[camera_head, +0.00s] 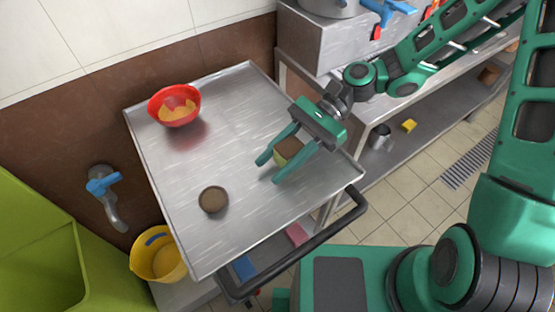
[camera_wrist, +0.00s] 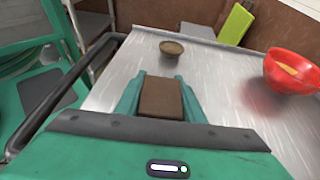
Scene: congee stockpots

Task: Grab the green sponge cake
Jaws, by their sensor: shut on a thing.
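The sponge cake (camera_head: 287,149) is a small block with a brown top and a yellow-green side, on or just above the right part of the metal cart top. My gripper (camera_head: 271,170) has its two green fingers on either side of it, shut on it. In the wrist view the cake (camera_wrist: 160,99) shows as a brown block between the fingers; its green side is hidden there. I cannot tell whether it touches the tray.
On the metal cart top (camera_head: 228,120) stand a red bowl (camera_head: 174,106) with yellow contents at the back left and a small round brown item (camera_head: 213,200) at the front. A black handle (camera_head: 300,250) runs along the near edge. A yellow bucket (camera_head: 160,258) is at lower left.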

